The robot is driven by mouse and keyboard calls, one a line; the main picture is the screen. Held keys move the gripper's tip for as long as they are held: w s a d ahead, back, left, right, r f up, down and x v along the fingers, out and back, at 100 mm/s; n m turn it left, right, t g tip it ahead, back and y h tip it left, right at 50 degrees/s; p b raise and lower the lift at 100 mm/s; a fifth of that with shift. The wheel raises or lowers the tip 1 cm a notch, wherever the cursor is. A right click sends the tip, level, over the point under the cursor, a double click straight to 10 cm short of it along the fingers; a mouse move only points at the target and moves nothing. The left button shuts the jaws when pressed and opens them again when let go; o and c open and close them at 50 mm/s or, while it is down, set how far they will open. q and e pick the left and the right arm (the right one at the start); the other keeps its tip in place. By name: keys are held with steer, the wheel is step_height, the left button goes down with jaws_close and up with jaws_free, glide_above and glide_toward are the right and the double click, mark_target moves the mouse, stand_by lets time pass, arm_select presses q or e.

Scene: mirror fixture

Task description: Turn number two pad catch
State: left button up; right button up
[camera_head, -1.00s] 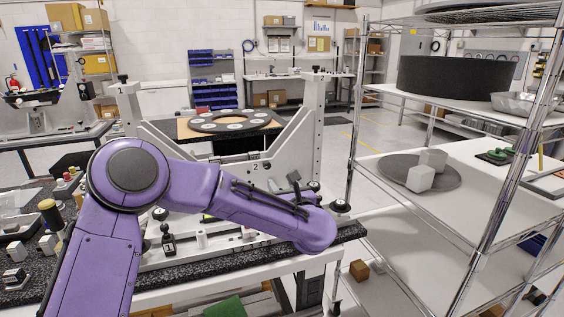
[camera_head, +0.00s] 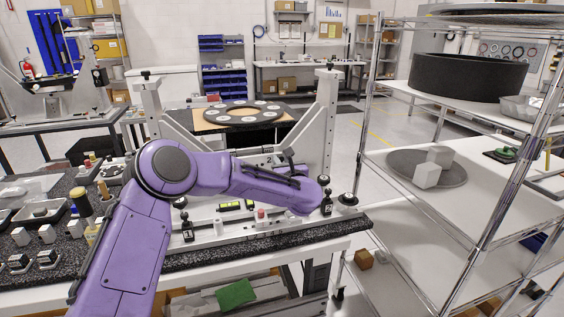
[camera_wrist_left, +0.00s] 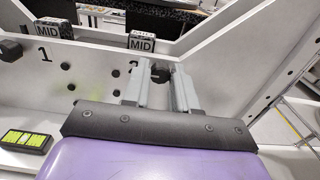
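Another black knob (camera_wrist_left: 12,50) sits left by the number 1. My left gripper (camera_wrist_left: 160,92) is open, its two grey fingers on either side of the number two knob. I cannot tell if they touch it. In the head view the left gripper (camera_head: 291,160) is small at the purple forearm's end. My right gripper is out of view.
Two blocks marked MID (camera_wrist_left: 143,40) sit above the knobs. A black and yellow-green level (camera_wrist_left: 25,141) lies at lower left in the wrist view. A wire shelf rack (camera_head: 450,215) stands close on the right. Small parts (camera_head: 45,235) crowd the bench's left side.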

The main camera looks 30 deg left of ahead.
arm_select(q)
jaws_close()
steer(key=shift+f, duration=0.15)
steer(key=m+b, duration=0.3)
steer(key=m, duration=0.2)
steer(key=shift+f, duration=0.1)
steer(key=m, duration=0.3)
steer(key=shift+w+d+b, duration=0.1)
steer(key=shift+b, duration=0.25)
steer(key=m, duration=0.4)
steer(key=shift+m+p, duration=0.9)
steer(key=shift+m, duration=1.8)
